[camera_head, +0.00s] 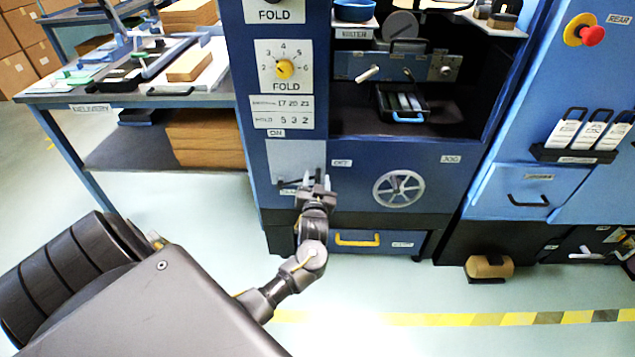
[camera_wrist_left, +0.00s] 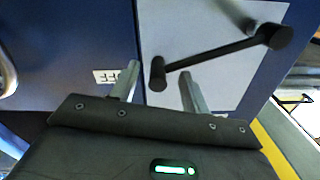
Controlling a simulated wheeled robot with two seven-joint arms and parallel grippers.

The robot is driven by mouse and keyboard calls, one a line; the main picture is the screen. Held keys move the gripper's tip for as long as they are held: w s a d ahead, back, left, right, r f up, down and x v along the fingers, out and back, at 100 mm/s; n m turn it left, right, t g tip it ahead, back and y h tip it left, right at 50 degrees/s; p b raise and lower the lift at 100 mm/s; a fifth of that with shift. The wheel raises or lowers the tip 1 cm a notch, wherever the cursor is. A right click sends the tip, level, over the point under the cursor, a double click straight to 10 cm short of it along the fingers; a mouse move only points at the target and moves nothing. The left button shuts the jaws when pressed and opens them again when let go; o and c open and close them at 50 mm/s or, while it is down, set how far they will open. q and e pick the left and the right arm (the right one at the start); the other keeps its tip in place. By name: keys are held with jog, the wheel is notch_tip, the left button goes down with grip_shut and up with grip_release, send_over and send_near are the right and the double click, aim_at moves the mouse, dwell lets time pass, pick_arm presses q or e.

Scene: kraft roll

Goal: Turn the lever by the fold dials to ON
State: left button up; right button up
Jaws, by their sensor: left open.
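The black lever (camera_wrist_left: 215,55) is mounted on a pale plate (camera_head: 297,158) below the fold dial (camera_head: 285,70). In the left wrist view its arm runs from a round pivot at the upper right to a knob near the OFF label (camera_wrist_left: 110,76). The ON label (camera_head: 277,133) is at the plate's upper left. My left gripper (camera_head: 316,182) is open in front of the plate. In the left wrist view, the lever's knob shows between its two fingers (camera_wrist_left: 158,90); contact cannot be told.
A spoked handwheel (camera_head: 398,188) is right of the gripper, and a drawer with a yellow handle (camera_head: 357,240) is below. A delivery table (camera_head: 130,97) stands at the left.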

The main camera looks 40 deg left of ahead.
pick_arm(q)
jog(key=shift+w, duration=0.1)
jog(key=shift+c, duration=0.4)
jog(key=c, duration=0.7)
grip_shut()
jog(key=shift+d+f, duration=0.1)
